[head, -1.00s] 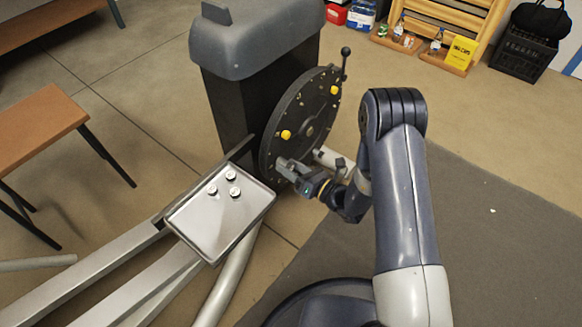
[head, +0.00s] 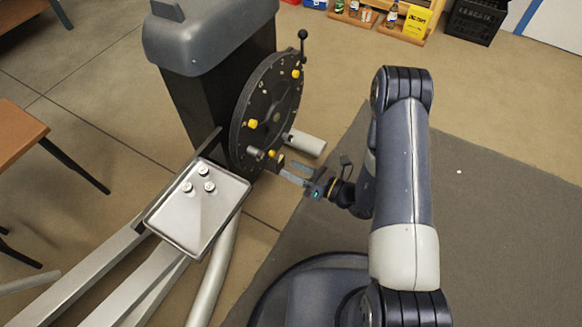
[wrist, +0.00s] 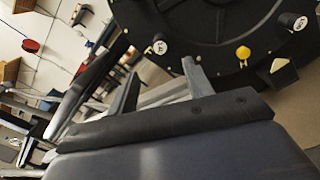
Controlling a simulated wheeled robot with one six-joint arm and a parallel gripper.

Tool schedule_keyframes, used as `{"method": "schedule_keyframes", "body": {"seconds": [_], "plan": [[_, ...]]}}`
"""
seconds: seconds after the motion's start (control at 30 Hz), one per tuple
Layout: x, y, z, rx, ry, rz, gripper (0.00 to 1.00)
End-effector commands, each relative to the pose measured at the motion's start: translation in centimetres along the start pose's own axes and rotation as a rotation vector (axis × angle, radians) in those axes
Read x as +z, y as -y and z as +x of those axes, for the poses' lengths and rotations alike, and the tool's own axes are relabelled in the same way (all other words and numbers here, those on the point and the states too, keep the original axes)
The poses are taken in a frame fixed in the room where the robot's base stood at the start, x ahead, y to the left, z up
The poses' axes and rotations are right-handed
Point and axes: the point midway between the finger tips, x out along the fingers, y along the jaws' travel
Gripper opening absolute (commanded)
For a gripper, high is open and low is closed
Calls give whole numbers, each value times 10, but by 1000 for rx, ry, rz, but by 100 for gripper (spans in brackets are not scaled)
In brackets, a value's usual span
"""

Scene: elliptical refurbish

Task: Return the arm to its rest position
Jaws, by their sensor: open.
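My gripper (head: 290,171) is open and empty, to the right of the lower part of the dark round disc (head: 262,115) on the elliptical machine. In the wrist view its two fingers (wrist: 160,80) are spread with nothing between them, and the disc (wrist: 215,20) fills the top. My arm (head: 403,170) is still stretched forward and bent down toward the machine. Yellow knobs sit on the disc, one at its left face (head: 252,124). A short grey cylinder (head: 255,153) sticks out near its lower edge, close to my fingertips; whether they touch is unclear.
A metal tray (head: 185,225) with three small round pale parts lies left of my gripper. The machine's grey housing (head: 210,35) stands behind it. An orange-brown bench (head: 15,130) is at the left. The dark mat (head: 500,230) on the right is mostly clear.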

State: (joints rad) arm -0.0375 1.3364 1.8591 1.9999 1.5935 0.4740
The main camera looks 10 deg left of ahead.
Motion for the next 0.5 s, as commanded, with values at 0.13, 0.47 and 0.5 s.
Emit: {"method": "schedule_keyframes", "body": {"seconds": [0.13,0.47,0.5], "plan": [[0,0,0,0,0,0,48],[-2,0,26,5,-2,-2,48],[-2,0,33,5,-2,-3,48]]}}
